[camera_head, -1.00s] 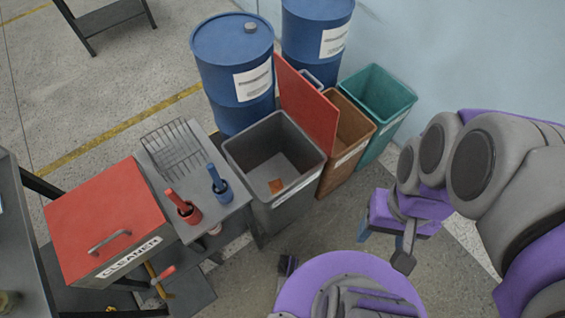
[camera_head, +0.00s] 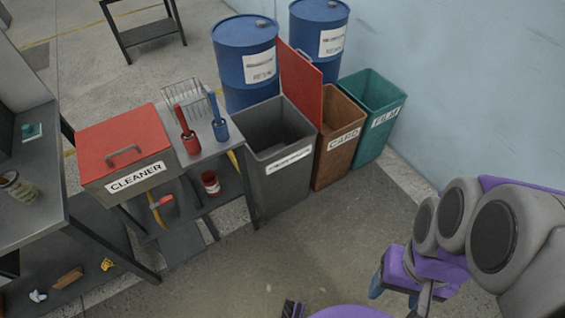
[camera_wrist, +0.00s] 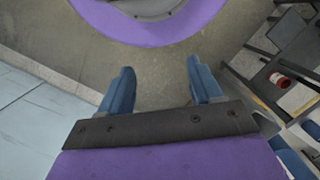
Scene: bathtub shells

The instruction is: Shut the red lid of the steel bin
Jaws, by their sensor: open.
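The steel bin (camera_head: 283,190) is a grey, open-topped box with a white label on its front, standing in the middle of the head view. Its red lid (camera_head: 302,88) stands raised along the bin's right side, next to the brown bin, so the bin's mouth is open. The bin's floor is hidden from this angle. My gripper (camera_wrist: 162,80) is open in the wrist view, its two blue fingers apart with only floor between them. In the head view, part of it shows at the lower right, well apart from the bin and lid.
A brown CARD bin (camera_head: 334,160) and a teal bin (camera_head: 370,130) stand right of the steel bin, with blue drums (camera_head: 246,65) behind. Left is a shelf stand with a shut red-topped CLEANER box (camera_head: 130,160). The floor in front of the bins is clear.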

